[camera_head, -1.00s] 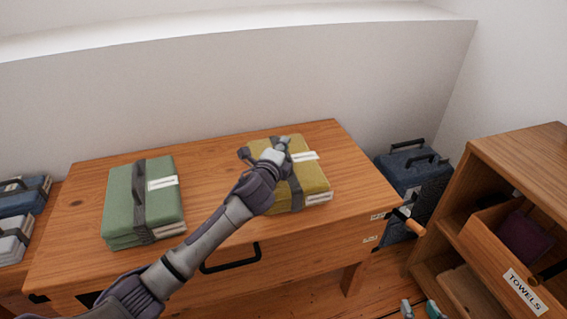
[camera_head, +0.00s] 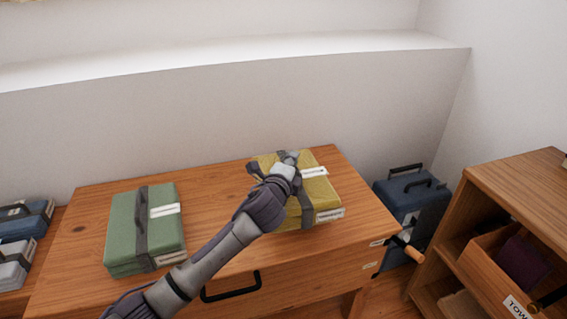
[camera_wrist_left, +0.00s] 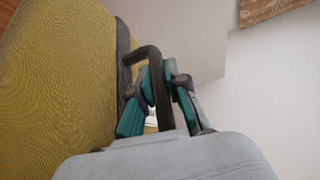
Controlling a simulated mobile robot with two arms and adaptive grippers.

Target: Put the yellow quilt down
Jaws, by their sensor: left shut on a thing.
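The yellow quilt (camera_head: 318,193) is a folded, strapped bundle with a dark grey band and white labels. It is at the right end of the wooden chest top (camera_head: 222,200) in the head view and appears to rest on it. My left gripper (camera_head: 288,160) is over the quilt, shut on its dark strap handle. In the left wrist view, the fingers (camera_wrist_left: 154,100) close around the dark handle (camera_wrist_left: 150,62), beside the yellow cloth (camera_wrist_left: 65,70). The wrist hides part of the quilt. My right gripper is not in view now.
A green folded quilt (camera_head: 145,230) lies on the chest's left part, with bare wood between the two. Blue and grey bundles (camera_head: 18,240) sit at far left. A blue case (camera_head: 412,205) stands right of the chest, near a wooden shelf unit (camera_head: 520,195).

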